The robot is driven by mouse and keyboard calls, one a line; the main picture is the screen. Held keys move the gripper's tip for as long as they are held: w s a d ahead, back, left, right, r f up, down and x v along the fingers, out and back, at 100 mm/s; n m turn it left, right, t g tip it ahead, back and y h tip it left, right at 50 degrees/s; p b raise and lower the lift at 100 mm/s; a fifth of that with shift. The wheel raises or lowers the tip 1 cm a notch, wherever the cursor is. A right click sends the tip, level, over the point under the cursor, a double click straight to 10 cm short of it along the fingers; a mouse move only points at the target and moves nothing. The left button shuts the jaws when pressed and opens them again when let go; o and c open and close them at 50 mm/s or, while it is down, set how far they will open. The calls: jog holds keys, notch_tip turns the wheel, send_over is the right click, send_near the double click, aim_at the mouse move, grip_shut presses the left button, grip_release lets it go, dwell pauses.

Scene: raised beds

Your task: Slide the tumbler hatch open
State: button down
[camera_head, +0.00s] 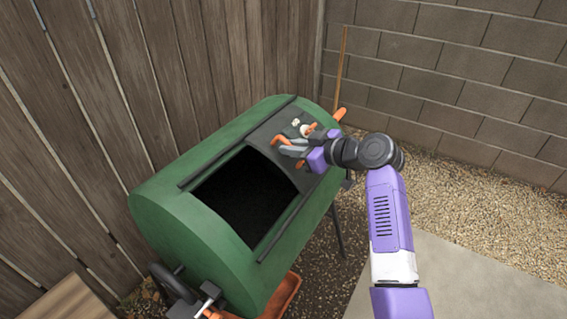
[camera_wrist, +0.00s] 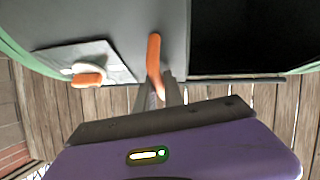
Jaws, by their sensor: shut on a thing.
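The green tumbler (camera_head: 165,215) lies on its side on a stand. Its dark grey hatch (camera_head: 262,134) sits between two dark rails toward the drum's far right end. A wide black opening (camera_head: 240,200) shows beside the hatch, and it also shows in the wrist view (camera_wrist: 240,35). My gripper (camera_head: 290,146) is at the hatch, shut on its orange handle (camera_wrist: 154,55). The fingers partly hide the handle in the head view. A pale plate (camera_wrist: 85,60) with a white and orange fitting (camera_wrist: 88,78) is on the hatch beside the handle.
A wooden fence (camera_head: 90,110) stands close behind the tumbler, and a block wall (camera_head: 450,75) stands at the back. An orange tray (camera_head: 287,294) lies below the drum. A wooden pole (camera_head: 341,65) stands near the corner. Gravel (camera_head: 490,215) and paving (camera_head: 460,285) at right are clear.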

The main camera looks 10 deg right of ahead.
jog(key=shift+w+d, duration=0.15)
jog(key=c, duration=1.7)
grip_release()
jog(key=v, duration=0.7)
jog(key=shift+s+d+r, duration=0.2)
jog(key=shift+s+r, duration=0.05)
